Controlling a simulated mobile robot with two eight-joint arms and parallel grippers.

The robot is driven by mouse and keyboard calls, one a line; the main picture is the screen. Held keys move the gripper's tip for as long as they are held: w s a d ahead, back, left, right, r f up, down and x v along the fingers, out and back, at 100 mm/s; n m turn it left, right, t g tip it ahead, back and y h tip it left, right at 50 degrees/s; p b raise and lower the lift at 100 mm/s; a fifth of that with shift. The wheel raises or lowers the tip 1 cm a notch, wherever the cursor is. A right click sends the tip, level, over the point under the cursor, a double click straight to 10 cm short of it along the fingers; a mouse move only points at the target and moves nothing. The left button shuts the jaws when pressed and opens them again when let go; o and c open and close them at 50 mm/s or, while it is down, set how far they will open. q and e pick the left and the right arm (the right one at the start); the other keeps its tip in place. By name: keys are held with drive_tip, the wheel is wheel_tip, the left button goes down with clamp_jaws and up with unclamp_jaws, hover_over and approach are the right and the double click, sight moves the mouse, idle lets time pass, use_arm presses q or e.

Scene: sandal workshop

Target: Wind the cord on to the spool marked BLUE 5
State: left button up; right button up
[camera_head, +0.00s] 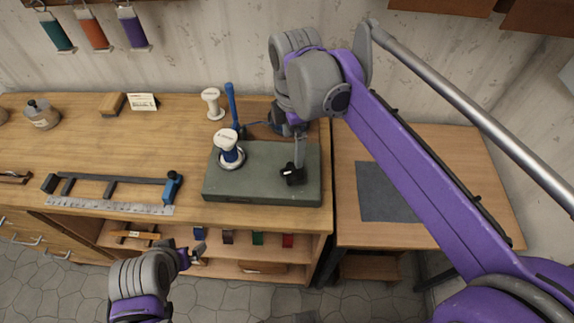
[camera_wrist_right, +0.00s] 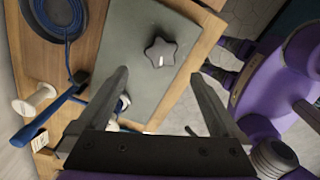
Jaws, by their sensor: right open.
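A white spool with blue cord wound on its core (camera_head: 229,152) stands on the grey-green block (camera_head: 262,192); the lettering on its top is too small to read. In the wrist view it is mostly hidden behind a finger. A black star knob (camera_head: 291,176) sits at the block's right; it also shows in the wrist view (camera_wrist_right: 160,52). My right gripper (camera_wrist_right: 160,80) is open and empty, its fingers spread to either side below the knob in that view. A coil of blue cord (camera_wrist_right: 70,22) lies on a dark round plate. My left gripper (camera_head: 194,258) hangs before the bench front.
A blue post (camera_head: 233,108) and a bare white spool (camera_head: 212,103) stand behind the block. A ruler jig (camera_head: 110,192) lies to the left. Coloured cord spools (camera_head: 95,32) hang on the wall. A side table (camera_head: 460,180) with a grey mat is at right.

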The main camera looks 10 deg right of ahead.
sight(293, 171)
wheel_tip(293, 171, down, 10)
drive_tip(key=shift+r, duration=0.1)
idle(0.4)
drive_tip(key=c, duration=1.2)
drive_tip(key=shift+c, duration=0.2)
drive_tip(key=shift+m, duration=0.3)
